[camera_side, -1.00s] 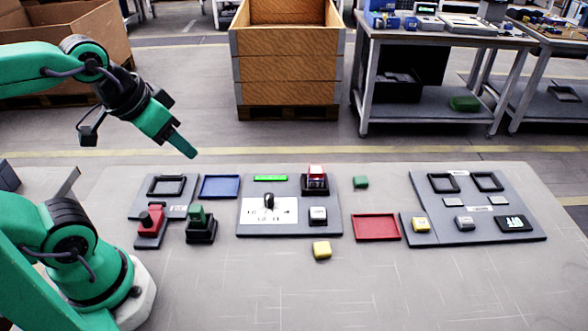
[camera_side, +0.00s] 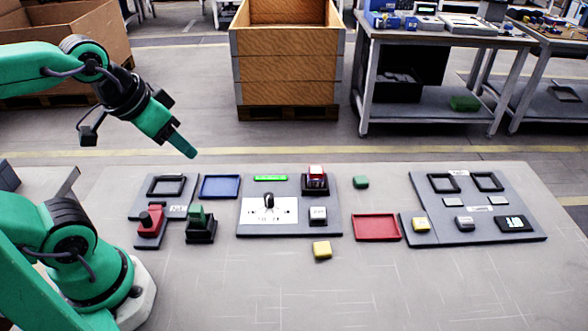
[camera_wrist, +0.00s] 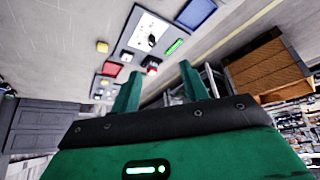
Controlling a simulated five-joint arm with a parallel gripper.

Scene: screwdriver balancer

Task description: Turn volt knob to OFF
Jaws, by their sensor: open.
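The volt knob (camera_side: 269,201) is a small black knob on a white dial plate (camera_side: 284,215) with printed marks, on the grey middle panel (camera_side: 289,232). Its setting is too small to read. The knob also shows in the wrist view (camera_wrist: 152,40), on the white plate near the top. My gripper (camera_side: 190,152) is raised above and to the left of the panel, apart from the knob. In the wrist view its two green fingers (camera_wrist: 160,85) are spread with nothing between them.
The middle panel also bears a green bar (camera_side: 270,178), a red-topped switch (camera_side: 316,177) and a white button (camera_side: 318,214). A blue tray (camera_side: 220,187), red tray (camera_side: 377,227), yellow block (camera_side: 322,250) and green block (camera_side: 361,182) lie nearby. The table's front is clear.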

